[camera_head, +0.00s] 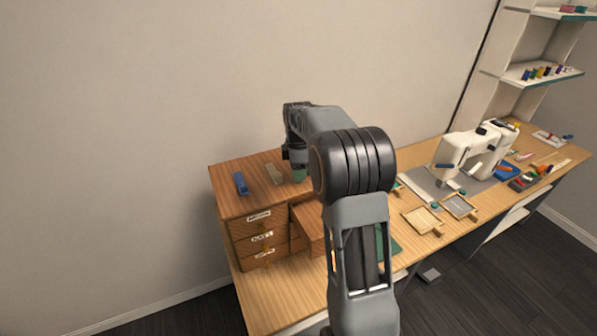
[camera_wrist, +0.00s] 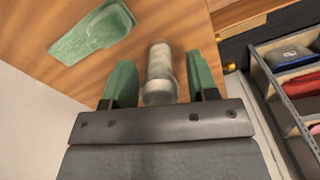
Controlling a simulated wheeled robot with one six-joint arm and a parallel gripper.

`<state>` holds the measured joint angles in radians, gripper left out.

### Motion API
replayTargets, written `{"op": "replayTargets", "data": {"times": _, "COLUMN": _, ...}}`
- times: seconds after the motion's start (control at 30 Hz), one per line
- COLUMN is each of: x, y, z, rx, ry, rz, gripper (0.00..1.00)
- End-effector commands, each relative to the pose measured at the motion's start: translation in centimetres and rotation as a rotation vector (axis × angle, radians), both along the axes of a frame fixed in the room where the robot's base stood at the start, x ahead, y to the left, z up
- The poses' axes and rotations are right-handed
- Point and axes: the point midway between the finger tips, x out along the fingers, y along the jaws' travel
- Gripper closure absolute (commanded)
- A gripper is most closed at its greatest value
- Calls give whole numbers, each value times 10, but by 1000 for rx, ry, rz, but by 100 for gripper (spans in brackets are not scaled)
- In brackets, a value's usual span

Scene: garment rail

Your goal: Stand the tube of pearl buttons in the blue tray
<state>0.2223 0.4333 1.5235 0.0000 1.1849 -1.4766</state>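The blue tray (camera_head: 240,183) is a small narrow block-like shape on top of the wooden drawer cabinet, at its left, in the head view. It does not show in the wrist view. A pale grey-white tube (camera_wrist: 160,66), which looks like the tube of pearl buttons, is between my gripper's green fingers (camera_wrist: 160,88) in the wrist view. Gaps show on both sides of it, so my gripper is open around it. I cannot tell for sure whether the tube stands or lies. In the head view my wrist (camera_head: 297,150) is over the cabinet's right part and hides the tube.
A beige tray (camera_head: 274,173) sits right of the blue one. A green tray (camera_wrist: 92,32) lies beside the tube. An open compartmented drawer (camera_wrist: 255,70) holds red and blue things. A sewing machine (camera_head: 470,152) and wooden frames (camera_head: 422,220) stand on the table to the right.

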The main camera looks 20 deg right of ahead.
Motion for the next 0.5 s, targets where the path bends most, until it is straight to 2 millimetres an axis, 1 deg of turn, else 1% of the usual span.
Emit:
{"op": "replayTargets", "data": {"times": 0.03, "x": 0, "y": 0, "z": 0, "rx": 0, "ry": 0, "rz": 0, "gripper": 52}}
{"op": "replayTargets", "data": {"times": 0.07, "x": 0, "y": 0, "z": 0, "rx": 0, "ry": 0, "rz": 0, "gripper": 55}}
{"op": "replayTargets", "data": {"times": 0.5, "x": 0, "y": 0, "z": 1, "rx": 0, "ry": -1, "rz": 0, "gripper": 97}}
